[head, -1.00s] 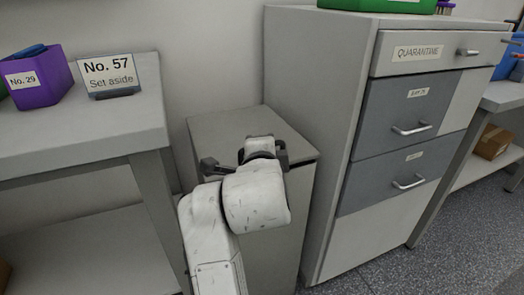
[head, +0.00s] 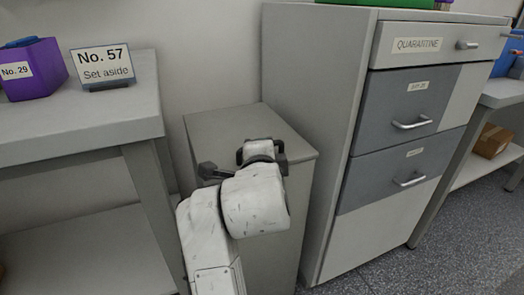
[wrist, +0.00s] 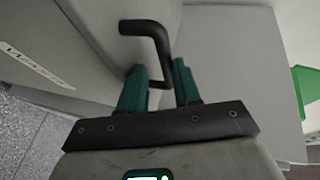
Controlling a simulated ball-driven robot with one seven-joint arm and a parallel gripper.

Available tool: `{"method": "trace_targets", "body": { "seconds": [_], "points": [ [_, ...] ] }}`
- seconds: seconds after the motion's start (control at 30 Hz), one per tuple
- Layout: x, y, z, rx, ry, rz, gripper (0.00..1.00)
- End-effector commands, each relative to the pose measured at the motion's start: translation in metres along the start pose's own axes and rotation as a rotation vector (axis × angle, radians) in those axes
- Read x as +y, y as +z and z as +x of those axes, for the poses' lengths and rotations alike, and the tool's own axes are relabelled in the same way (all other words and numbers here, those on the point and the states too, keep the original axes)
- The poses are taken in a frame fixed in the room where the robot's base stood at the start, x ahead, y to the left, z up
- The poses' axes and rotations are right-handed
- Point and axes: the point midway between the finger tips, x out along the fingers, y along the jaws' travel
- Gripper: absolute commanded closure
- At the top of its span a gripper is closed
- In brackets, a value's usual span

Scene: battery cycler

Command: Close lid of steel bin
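The steel bin (head: 292,205) is a grey box standing between the table and the cabinet, partly hidden behind my arm. Its flat lid (head: 225,122) looks about level on top in the head view; I cannot tell whether it is fully seated. My gripper (head: 262,150) is at the lid's front part, its fingers hidden in the head view. In the wrist view, my gripper (wrist: 160,72) has two green fingers apart. A dark bent handle (wrist: 160,40) reaches down between them, nearer the right finger. I cannot see it clamped.
A grey cabinet (head: 322,100) with drawers stands close against the bin's right side. On the left, a table (head: 75,130) holds a purple bin (head: 40,75) and a "No. 57 Set aside" sign (head: 103,68). Speckled floor (head: 440,250) is clear at the lower right.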

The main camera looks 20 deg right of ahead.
Motion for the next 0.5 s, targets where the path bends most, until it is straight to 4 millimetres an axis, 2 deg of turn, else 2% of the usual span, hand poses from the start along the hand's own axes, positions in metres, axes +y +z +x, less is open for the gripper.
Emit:
{"method": "trace_targets", "body": {
  "seconds": [0.03, 0.07, 0.23, 0.5],
  "points": [
    [0.007, 0.000, 0.003, 0.001, 0.018, -0.005, 0.62],
    [0.007, 0.000, 0.002, 0.000, 0.018, -0.005, 0.60],
    [0.004, 0.001, -0.009, -0.002, 0.014, -0.006, 0.60],
    [0.001, 0.001, -0.060, -0.003, 0.005, -0.005, 0.60]
  ]
}}
